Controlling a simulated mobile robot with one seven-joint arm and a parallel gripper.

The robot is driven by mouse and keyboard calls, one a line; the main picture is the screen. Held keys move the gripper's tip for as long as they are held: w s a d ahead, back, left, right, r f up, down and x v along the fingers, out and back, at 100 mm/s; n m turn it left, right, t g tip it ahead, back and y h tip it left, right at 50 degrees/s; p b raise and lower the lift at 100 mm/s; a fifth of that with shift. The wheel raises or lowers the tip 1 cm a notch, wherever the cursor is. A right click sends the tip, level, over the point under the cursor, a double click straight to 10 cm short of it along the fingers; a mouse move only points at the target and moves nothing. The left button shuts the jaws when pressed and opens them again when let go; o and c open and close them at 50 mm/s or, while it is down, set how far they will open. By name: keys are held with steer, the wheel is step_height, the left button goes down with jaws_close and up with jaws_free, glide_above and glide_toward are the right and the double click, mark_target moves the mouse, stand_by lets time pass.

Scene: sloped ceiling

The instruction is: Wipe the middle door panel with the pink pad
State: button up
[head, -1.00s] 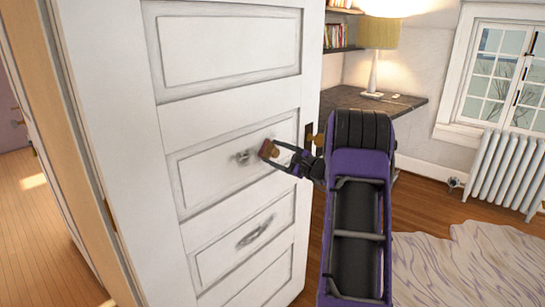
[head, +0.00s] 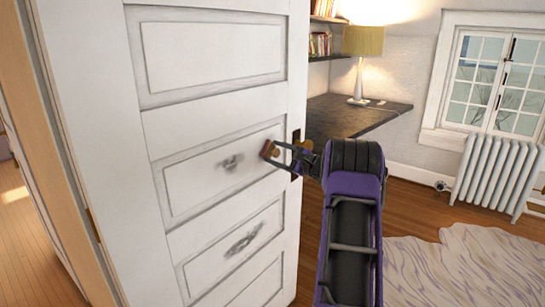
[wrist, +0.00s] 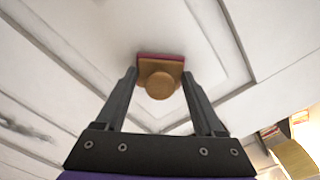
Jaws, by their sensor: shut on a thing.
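The white door's middle panel (head: 200,185) is framed by a raised moulding and has a grey smudge (head: 230,162) right of its centre. The pink pad (head: 265,150) has a wooden back with a round knob; it also shows in the wrist view (wrist: 160,58). My gripper (head: 277,151) is shut on the pad by its wooden part, with a finger on each side in the wrist view (wrist: 159,75). The pad is at the panel's right end, right of the smudge, its pink face toward the door. I cannot tell whether it touches the panel.
The panel below has another, darker smudge (head: 243,240). A dark desk (head: 350,117) with a lamp (head: 361,50) stands behind the door. A radiator (head: 495,175) is under the window. A pale rug (head: 450,270) lies on the open wooden floor at right.

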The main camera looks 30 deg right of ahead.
steer(key=shift+b, duration=0.4)
steer(key=shift+s+a+b, duration=0.3)
steer(key=shift+a+b, duration=0.2)
steer(key=shift+a, duration=0.45)
steer(key=shift+s+a+r, duration=0.1)
steer(key=shift+a, duration=0.2)
steer(key=shift+s+a, duration=1.05)
steer(key=shift+a, duration=2.1)
steer(key=shift+s+a, duration=1)
steer(key=shift+a, duration=2.15)
steer(key=shift+s+a, duration=1.05)
steer(key=shift+a, duration=2.1)
steer(key=shift+w+r, duration=0.1)
steer(key=shift+r, duration=0.1)
steer(key=shift+w+d, duration=0.15)
steer(key=shift+d, duration=0.45)
steer(key=shift+w+d+p, duration=0.1)
steer(key=shift+w+d, duration=1)
steer(key=shift+d, duration=2.3)
steer(key=shift+w+d+p, duration=0.1)
steer(key=shift+w+d, duration=1)
steer(key=shift+d, duration=2.25)
steer(key=shift+w+d+p, duration=0.1)
steer(key=shift+w+d, duration=1)
steer(key=shift+d, duration=2.3)
